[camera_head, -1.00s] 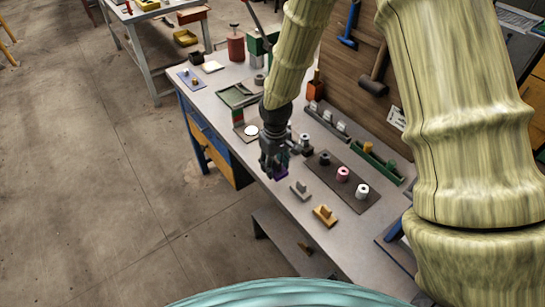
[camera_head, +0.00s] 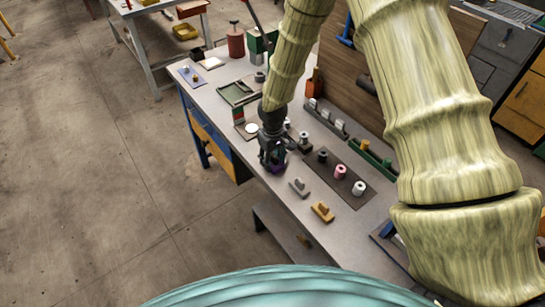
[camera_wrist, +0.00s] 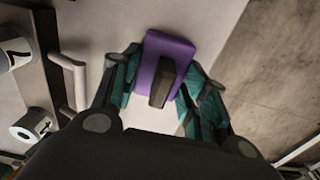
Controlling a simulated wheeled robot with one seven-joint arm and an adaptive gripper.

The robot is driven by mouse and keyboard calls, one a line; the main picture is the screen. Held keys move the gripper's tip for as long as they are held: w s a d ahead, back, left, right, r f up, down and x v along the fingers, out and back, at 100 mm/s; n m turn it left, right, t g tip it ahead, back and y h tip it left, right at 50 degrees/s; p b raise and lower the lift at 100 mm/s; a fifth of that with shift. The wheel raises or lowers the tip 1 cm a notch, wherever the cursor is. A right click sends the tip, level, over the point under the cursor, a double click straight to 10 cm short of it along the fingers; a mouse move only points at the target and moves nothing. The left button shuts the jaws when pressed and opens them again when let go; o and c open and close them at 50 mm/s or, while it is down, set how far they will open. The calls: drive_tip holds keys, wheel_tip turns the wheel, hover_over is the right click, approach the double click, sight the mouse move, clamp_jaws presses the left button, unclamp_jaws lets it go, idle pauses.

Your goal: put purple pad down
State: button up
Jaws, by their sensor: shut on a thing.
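The purple pad (camera_wrist: 177,48) is a flat purple block with a dark upright grip piece on it. My gripper (camera_wrist: 158,90) is shut on it, with a finger on each side of the dark piece in the wrist view. In the head view my gripper (camera_head: 272,160) is over the front left part of the workbench (camera_head: 262,180), and the purple pad (camera_head: 277,168) shows just under the fingers. I cannot tell whether the pad touches the bench top.
A grey block (camera_head: 299,187) and a yellow block (camera_head: 322,211), each with a grip piece, stand in front of my gripper. A dark board (camera_head: 340,182) with spools lies to the right. The bench edge is close on the left.

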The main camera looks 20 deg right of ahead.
sight(273, 154)
drive_tip(key=shift+f, duration=0.1)
drive_tip(key=o, duration=1.3)
drive_tip(key=shift+s+r+b, duration=0.1)
drive_tip(key=shift+r+b, duration=2.05)
drive_tip(key=shift+r, duration=3.95)
drive_tip(key=shift+r, duration=0.1)
